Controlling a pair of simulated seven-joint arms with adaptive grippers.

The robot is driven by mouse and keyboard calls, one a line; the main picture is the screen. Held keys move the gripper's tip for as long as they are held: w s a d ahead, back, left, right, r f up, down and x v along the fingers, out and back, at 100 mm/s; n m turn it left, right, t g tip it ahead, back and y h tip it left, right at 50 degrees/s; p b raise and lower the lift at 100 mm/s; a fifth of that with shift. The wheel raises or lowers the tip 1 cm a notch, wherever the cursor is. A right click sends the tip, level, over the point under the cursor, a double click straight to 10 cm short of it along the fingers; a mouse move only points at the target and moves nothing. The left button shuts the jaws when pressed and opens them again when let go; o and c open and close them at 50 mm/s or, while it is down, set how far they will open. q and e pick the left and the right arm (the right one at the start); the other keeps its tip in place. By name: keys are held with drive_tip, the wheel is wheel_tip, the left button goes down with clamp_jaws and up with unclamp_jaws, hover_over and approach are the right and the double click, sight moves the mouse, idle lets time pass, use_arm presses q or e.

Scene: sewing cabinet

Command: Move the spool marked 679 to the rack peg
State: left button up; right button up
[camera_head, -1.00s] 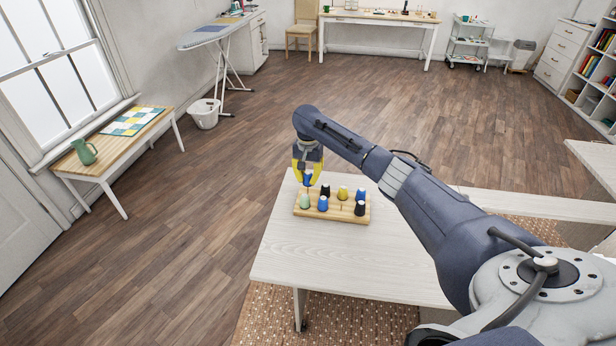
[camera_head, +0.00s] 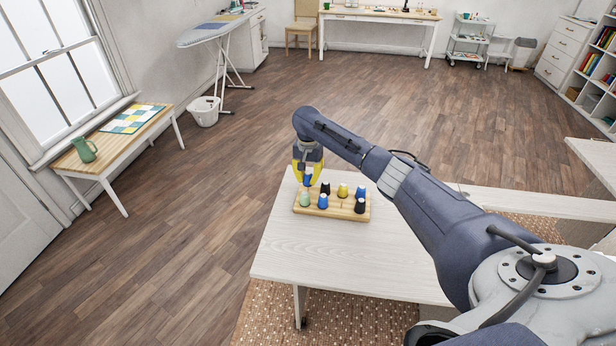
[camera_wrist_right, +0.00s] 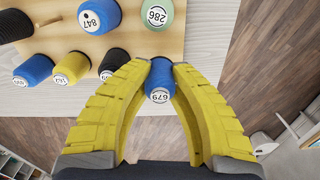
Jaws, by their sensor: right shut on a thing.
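My right gripper (camera_head: 307,181) is above the left end of the wooden spool rack (camera_head: 334,213). Its yellow fingers are shut on the blue spool marked 679 (camera_wrist_right: 159,85), which shows its white numbered end in the right wrist view. The same spool (camera_head: 307,180) is a small blue patch between the fingertips in the head view. In the wrist view the held spool looks apart from the rack. My left gripper is out of view.
The rack holds a pale green spool marked 286 (camera_wrist_right: 157,14), a blue spool marked 847 (camera_wrist_right: 99,14), and several black, yellow and blue spools. The white table (camera_head: 330,255) is bare around the rack. Its left edge is close to the gripper.

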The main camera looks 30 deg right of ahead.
drive_tip(key=shift+f, duration=0.9)
drive_tip(key=o, duration=0.9)
drive_tip(key=shift+r, duration=6)
